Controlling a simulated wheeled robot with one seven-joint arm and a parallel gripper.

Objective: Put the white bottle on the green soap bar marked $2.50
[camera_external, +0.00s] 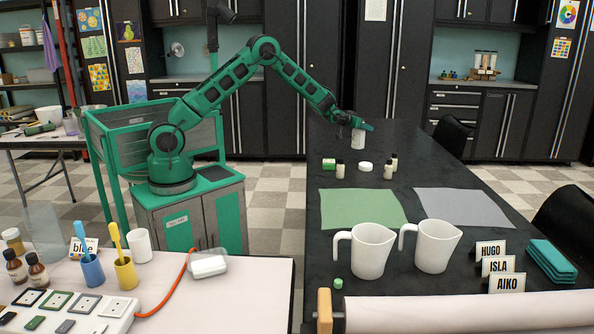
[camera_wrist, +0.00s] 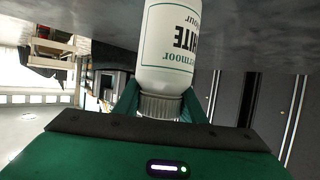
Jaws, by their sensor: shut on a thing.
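My gripper (camera_external: 359,124) is at the end of the outstretched green arm, above the black table. It is shut on the white bottle (camera_external: 357,140), near its cap, and the bottle hangs below it. In the wrist view the white bottle (camera_wrist: 172,45) shows dark lettering reading "WHITE" and a grey ribbed cap between the green fingers (camera_wrist: 160,106). A small green block (camera_external: 329,163), which looks like a soap bar, lies on the table below and left of the bottle. Any price mark on it is too small to read. The bottle appears apart from the table and the block.
Small dark-capped bottles (camera_external: 388,170) and a white round piece (camera_external: 365,167) stand near the green block; another small bottle (camera_external: 340,169) is close beside it. Green (camera_external: 362,208) and grey (camera_external: 463,207) mats and two white pitchers (camera_external: 371,252) lie nearer the camera.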

